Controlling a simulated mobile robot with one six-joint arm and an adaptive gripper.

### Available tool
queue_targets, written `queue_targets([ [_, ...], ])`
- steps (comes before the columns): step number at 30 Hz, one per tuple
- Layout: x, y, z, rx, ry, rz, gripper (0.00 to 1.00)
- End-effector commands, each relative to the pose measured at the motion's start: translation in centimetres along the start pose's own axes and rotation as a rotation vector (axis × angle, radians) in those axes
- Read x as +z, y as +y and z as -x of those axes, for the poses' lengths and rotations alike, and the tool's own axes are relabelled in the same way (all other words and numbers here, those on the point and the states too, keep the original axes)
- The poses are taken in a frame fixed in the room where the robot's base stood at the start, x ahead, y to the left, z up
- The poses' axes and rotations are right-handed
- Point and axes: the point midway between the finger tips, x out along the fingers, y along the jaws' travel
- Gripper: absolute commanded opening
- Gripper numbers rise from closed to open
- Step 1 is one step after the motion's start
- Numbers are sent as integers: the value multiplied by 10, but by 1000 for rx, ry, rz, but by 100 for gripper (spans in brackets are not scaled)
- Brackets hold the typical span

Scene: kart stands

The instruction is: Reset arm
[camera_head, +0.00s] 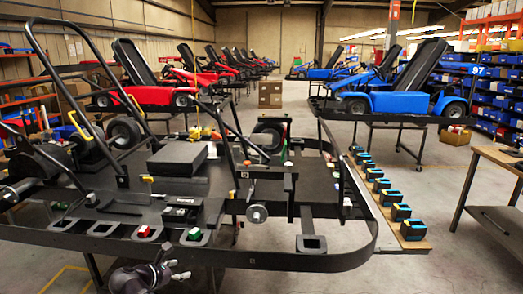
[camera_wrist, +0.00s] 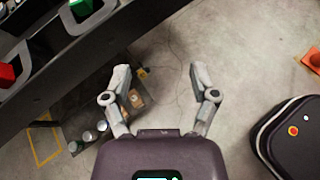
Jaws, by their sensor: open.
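My gripper (camera_wrist: 160,85) is open and empty in the wrist view, its two fingers spread over the bare concrete floor. In the head view my gripper (camera_head: 175,271) shows at the bottom, just in front of the near edge of the black kart frame (camera_head: 300,262). No object is between the fingers. The kart frame also shows in the wrist view, crossing the upper left (camera_wrist: 105,45), with a gap between it and the fingers.
Red (camera_head: 144,231) and green (camera_head: 194,234) blocks sit in frame holders. A board (camera_head: 413,243) with several black-and-blue blocks lies along the frame's right side. A workbench (camera_head: 497,157) stands right. Red and blue karts stand behind. In the wrist view, cans (camera_wrist: 88,136) lie low left.

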Motion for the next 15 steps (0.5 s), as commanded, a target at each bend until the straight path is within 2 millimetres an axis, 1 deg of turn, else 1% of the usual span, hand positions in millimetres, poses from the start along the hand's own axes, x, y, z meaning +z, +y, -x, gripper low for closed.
queue_targets([
  [1,5,-8,-7,-18,14,-31,76],
  [5,16,-30,-28,-70,56,-135,76],
  [9,30,-63,-57,-151,116,-297,76],
  [15,48,-113,-91,-282,190,-545,76],
])
